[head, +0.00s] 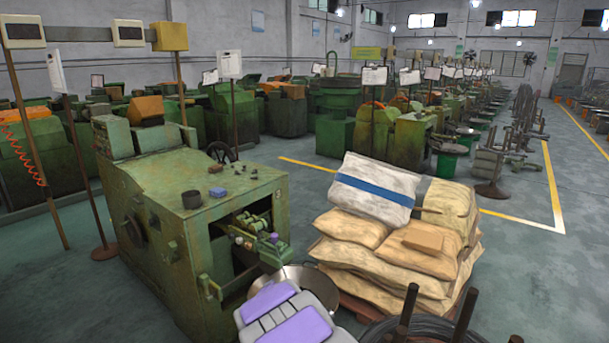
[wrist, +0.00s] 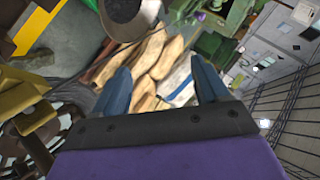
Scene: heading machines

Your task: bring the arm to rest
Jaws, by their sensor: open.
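My gripper (wrist: 161,70) shows in the wrist view with its two blue-grey fingers spread apart. Nothing is between the fingers; sacks show beyond the gap. The purple housing behind the fingers fills the bottom of that view. The wrist view is turned, with the wall and roof at its right side. In the head view, purple and grey parts of my own body show at the bottom middle, and I cannot make out the gripper's fingers there.
A green heading machine (head: 160,225) stands at the left, with a round metal pan (head: 322,284) by its front. Stacked sacks (head: 340,240) sit on a pallet to the right. Dark wire coils and posts (head: 440,325) stand at the bottom right. Floor (head: 545,265) is clear at the right.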

